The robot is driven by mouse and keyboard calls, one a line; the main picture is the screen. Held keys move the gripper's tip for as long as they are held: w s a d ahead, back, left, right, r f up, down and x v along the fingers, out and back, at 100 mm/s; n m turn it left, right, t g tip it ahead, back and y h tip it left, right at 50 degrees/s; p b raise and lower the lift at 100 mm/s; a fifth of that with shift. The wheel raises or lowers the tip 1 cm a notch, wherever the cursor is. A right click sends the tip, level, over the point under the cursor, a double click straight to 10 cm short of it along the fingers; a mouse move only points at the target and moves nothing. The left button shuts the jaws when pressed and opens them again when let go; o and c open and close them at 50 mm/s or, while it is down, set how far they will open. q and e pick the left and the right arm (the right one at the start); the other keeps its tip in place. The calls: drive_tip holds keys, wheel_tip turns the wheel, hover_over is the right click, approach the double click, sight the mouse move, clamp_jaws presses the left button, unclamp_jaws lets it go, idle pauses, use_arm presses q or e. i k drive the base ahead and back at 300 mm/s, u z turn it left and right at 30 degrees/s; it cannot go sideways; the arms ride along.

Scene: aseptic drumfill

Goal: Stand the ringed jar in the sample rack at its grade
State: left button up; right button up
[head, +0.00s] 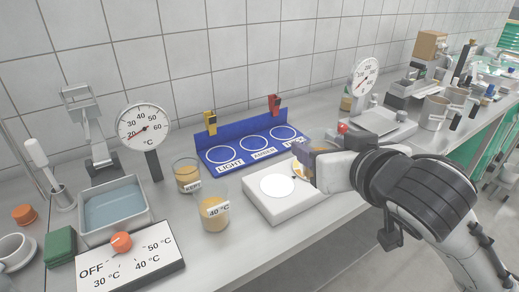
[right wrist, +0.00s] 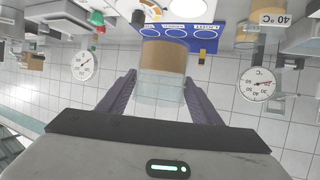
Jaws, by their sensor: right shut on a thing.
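My right gripper (head: 308,163) is near the right end of the blue sample rack (head: 220,168). In the right wrist view its two fingers (right wrist: 163,95) are shut on a glass jar (right wrist: 163,58) with amber-brown contents; the picture there is upside down. In the head view that jar is mostly hidden by the gripper. The rack has three white-ringed places; the left label reads LIGHT, the middle seems to read AMBER, and the right one is partly covered. No jar stands in the left or middle ring. My left gripper is not in view.
A white square block with a round white disc (head: 277,185) lies just below the gripper. Two amber jars stand to its left, a labelled one (head: 187,174) and a 40 °C one (head: 214,214). A blue water bath (head: 115,208) and dial (head: 144,127) are farther left.

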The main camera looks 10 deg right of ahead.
sight(254, 143)
drive_tip(key=k, duration=1.15)
drive_tip(key=z, duration=0.6)
drive_tip(key=i, duration=1.45)
drive_tip(key=u, duration=0.8)
drive_tip(key=i, duration=0.5)
drive_tip(key=u, duration=0.6)
